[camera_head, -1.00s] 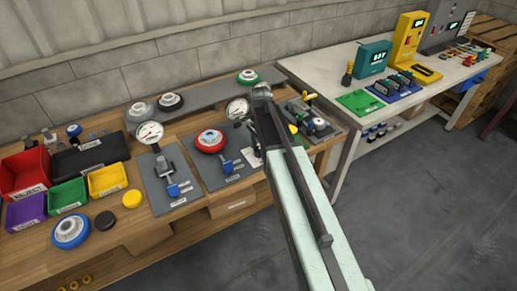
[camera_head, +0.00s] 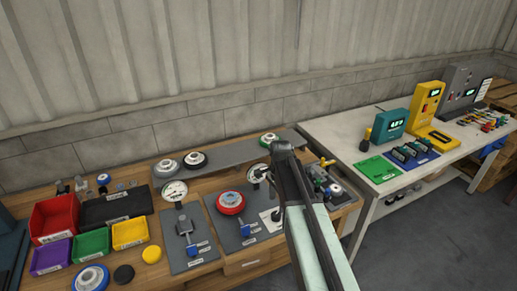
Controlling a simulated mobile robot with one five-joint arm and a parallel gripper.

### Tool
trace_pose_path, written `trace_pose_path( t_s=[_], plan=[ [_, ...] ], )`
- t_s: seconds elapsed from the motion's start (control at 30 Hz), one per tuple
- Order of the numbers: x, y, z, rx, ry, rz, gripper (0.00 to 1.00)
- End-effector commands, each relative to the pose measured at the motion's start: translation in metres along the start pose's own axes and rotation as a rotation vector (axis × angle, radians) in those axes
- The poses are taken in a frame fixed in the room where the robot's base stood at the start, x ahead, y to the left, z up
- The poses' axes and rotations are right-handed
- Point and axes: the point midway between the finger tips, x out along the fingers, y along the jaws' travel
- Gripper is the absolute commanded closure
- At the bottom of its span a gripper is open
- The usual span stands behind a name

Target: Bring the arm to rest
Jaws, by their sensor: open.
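My arm (camera_head: 318,232) reaches up from the bottom edge in the head view, over the right end of the wooden bench (camera_head: 150,285). Its far end, with my gripper (camera_head: 277,180), is at the bench's right part, in front of a small dial gauge. The jaws are small and dark here and partly hidden by the arm's end. I see nothing held between them. Parts of the fixture plate (camera_head: 330,190) behind the arm are hidden.
The bench holds a red bin (camera_head: 54,216), a green bin (camera_head: 91,243), a yellow bin (camera_head: 129,231), a red-ringed disc (camera_head: 230,202) and gauge stands. A grey raised shelf (camera_head: 225,155) runs behind. A white table (camera_head: 345,130) with a teal meter (camera_head: 389,125) stands right. Open floor (camera_head: 440,235) lies front right.

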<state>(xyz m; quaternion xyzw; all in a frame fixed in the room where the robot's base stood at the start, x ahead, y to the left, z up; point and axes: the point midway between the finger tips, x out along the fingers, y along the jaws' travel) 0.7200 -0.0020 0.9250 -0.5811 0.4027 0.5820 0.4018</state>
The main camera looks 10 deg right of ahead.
Motion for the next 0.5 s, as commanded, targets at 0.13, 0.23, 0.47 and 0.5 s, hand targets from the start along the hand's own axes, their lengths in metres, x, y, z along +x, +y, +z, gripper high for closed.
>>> trace_pose_path(
  t_s=[0.13,0.23,0.47,0.5],
  plan=[
    [0.000,0.018,0.008,-0.001,0.000,0.000,0.41],
    [0.000,0.051,0.020,-0.088,0.000,0.000,0.41],
    [0.000,0.126,0.049,-0.713,0.001,-0.001,0.41],
    [0.000,0.132,0.051,-0.822,0.001,-0.001,0.41]
  ],
)
